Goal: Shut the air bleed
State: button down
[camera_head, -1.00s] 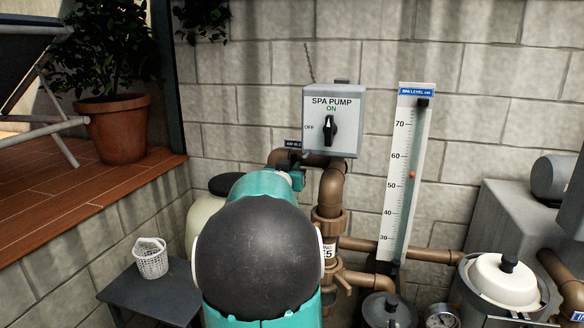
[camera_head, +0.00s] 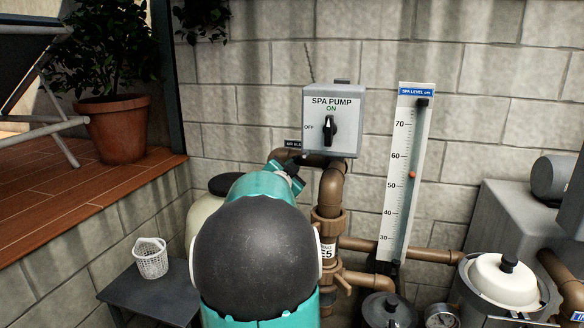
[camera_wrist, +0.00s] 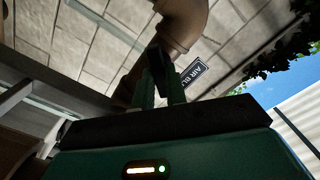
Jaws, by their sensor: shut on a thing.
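The air bleed's dark label (camera_head: 292,144) shows on the wall side of the brown pipe's top bend in the head view; the label (camera_wrist: 196,72) also shows tilted in the wrist view. My gripper (camera_wrist: 158,72) reaches up to the brown pipe (camera_wrist: 180,22) beside this label. Its jaws are shut on a small dark part, which I take to be the air bleed handle. The fingers hide most of it. In the head view my gripper (camera_head: 290,172) is small and partly hidden behind my teal arm.
The SPA PUMP box (camera_head: 331,120), its knob at ON, hangs just right of the gripper. A spa level gauge (camera_head: 407,170) stands further right. A grey side table (camera_head: 150,292) with a white basket (camera_head: 151,258) stands at lower left. A potted plant (camera_head: 118,130) is on the deck.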

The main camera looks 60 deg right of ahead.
jog(key=m, duration=1)
jog(key=shift+m, duration=0.3)
jog(key=c, duration=1.4)
grip_release()
jog(key=shift+a, duration=0.1)
jog(key=shift+o, duration=0.4)
jog(key=s+a, duration=0.1)
jog(key=a, duration=0.5)
jog(key=shift+a, duration=0.35)
